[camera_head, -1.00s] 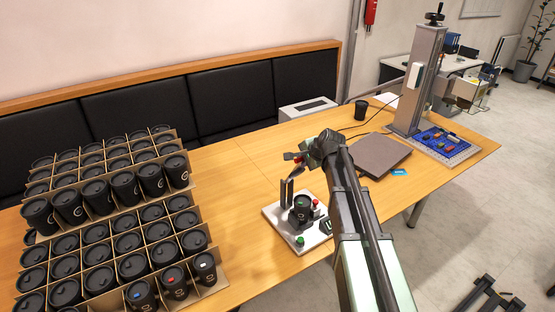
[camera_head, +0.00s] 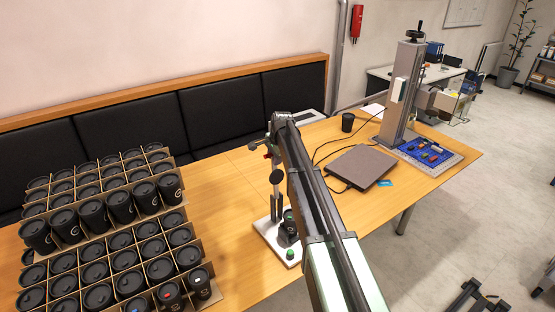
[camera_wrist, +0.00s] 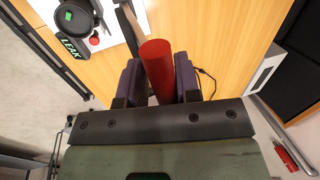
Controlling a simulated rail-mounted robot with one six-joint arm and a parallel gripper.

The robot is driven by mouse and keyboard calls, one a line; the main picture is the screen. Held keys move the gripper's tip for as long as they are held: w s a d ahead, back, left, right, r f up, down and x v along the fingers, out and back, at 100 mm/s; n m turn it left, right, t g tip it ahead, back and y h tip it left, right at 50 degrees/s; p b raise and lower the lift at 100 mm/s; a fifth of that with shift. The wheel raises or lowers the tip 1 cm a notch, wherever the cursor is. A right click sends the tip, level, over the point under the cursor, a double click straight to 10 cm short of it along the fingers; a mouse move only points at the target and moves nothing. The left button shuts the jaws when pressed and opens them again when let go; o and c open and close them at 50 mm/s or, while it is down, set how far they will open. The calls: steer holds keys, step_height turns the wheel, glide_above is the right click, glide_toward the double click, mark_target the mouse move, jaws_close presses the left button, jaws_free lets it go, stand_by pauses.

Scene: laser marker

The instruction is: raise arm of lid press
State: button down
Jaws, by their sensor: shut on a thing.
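The lid press stands on the wood table, with its white base (camera_head: 266,229) and dark upright (camera_head: 277,208). Its dark round pressing head (camera_head: 277,177) is up, well above a black cup (camera_head: 289,229) on the base. In the head view, my arm hides most of the gripper and part of the press.
Trays of lidded black cups (camera_head: 110,230) fill the left of the table. A grey flat box (camera_head: 359,167), a lone black cup (camera_head: 347,122) and a tall column machine (camera_head: 402,92) stand to the right. A dark sign reading LEAK (camera_wrist: 73,103) is beside the press base.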

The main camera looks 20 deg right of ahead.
mark_target(278, 176)
steer(key=shift+w+a, duration=0.1)
steer(key=c, duration=1.2)
jaws_free()
steer(key=shift+o, duration=0.7)
steer(key=shift+w+f, duration=0.15)
steer(key=p+v, duration=1)
steer(key=v, duration=0.1)
